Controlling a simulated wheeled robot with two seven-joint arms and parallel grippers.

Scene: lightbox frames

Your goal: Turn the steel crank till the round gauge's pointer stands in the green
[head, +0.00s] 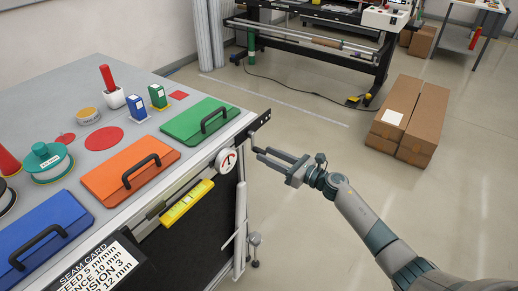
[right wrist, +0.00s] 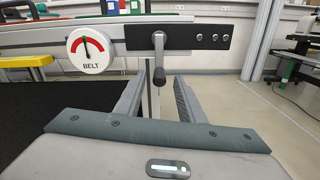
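The steel crank (right wrist: 159,50) hangs down from a black plate at the table's end, with a dark knob (right wrist: 158,78) at its lower end. It also shows small in the head view (head: 252,138). My right gripper (head: 257,152) points at the crank from the right. In the right wrist view its fingers (right wrist: 158,92) are apart, with the knob ahead between them; I see no grip on it. The round white gauge (right wrist: 88,50), marked BELT, is left of the crank and also in the head view (head: 226,160).
The grey table (head: 60,95) holds blue, orange and green lids (head: 200,120) with black handles, plus spools and small boxes. A yellow level-like bar (head: 187,203) hangs on its front. Cartons (head: 410,120) stand on the floor behind.

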